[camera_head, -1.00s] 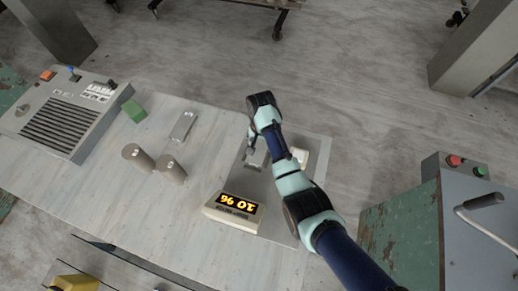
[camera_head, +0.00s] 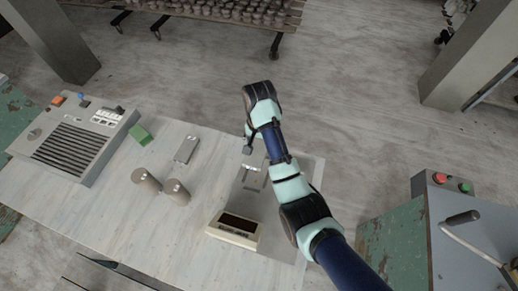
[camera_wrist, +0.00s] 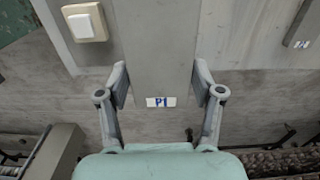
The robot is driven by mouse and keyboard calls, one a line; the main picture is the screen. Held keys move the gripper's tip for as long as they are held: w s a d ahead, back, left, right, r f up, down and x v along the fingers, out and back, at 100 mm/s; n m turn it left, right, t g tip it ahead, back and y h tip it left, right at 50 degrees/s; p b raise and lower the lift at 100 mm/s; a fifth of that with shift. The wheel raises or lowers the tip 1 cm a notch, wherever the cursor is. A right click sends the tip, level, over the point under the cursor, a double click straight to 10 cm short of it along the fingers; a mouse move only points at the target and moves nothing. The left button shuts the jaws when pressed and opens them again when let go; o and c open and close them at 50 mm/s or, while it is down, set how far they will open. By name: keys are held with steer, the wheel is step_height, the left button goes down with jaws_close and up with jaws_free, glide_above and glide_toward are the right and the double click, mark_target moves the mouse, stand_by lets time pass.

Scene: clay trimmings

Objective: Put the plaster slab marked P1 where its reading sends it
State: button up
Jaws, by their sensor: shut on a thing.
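The plaster slab marked P1 (camera_wrist: 160,60) is a long grey piece in the wrist view, with a white label with blue letters at its near end. My gripper (camera_wrist: 160,88) has a finger on each side of that end and is shut on it. In the head view my gripper (camera_head: 248,150) points down over the grey plate at the table's right end.
A white switch (camera_wrist: 85,22) lies left of the slab in the wrist view. Two grey cylinders (camera_head: 146,181) (camera_head: 177,192), another grey slab (camera_head: 187,149), a green block (camera_head: 139,134) and a slatted control console (camera_head: 75,143) are on the table. A green cabinet with buttons (camera_head: 440,180) stands right.

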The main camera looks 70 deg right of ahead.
steer(key=shift+r+p, duration=1.15)
steer(key=shift+r, duration=0.75)
